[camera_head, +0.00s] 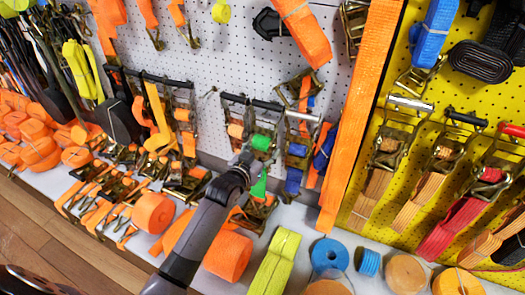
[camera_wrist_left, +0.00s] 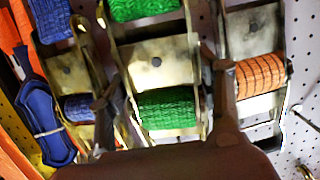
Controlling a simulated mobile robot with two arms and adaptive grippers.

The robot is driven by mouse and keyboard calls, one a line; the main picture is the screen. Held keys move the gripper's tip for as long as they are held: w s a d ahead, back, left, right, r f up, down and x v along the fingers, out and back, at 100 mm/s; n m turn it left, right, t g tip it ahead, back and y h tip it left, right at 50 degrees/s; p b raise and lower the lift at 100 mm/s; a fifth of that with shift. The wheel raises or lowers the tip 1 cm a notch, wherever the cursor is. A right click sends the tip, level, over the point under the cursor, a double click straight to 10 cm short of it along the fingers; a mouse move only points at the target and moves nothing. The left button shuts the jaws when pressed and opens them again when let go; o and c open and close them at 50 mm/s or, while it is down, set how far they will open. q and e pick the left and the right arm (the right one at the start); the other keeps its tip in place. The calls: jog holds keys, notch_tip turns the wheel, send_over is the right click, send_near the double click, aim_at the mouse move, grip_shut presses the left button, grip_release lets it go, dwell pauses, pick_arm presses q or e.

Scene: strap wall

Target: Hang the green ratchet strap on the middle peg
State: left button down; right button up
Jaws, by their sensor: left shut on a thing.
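The green ratchet strap (camera_head: 262,142) is at the middle of the head view, in front of the white pegboard, with a green tail (camera_head: 259,186) hanging below. My left gripper (camera_head: 246,156) reaches up to it from below. In the left wrist view the green webbing (camera_wrist_left: 168,108) sits in a metal ratchet between the fingers of my left gripper (camera_wrist_left: 160,82), which is shut on it. A black peg bar (camera_head: 252,101) runs just above the strap. I cannot tell whether the strap bears on it.
An orange ratchet (camera_wrist_left: 262,75) and a blue one (camera_wrist_left: 78,107) flank the green one closely. A long orange strap (camera_head: 362,110) hangs to the right. Rolls, including an orange one (camera_head: 228,256) and a blue one (camera_head: 329,256), crowd the shelf below.

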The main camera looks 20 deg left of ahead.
pick_arm(q)
jog(key=shift+w+r, duration=0.1)
jog(key=shift+r, duration=0.15)
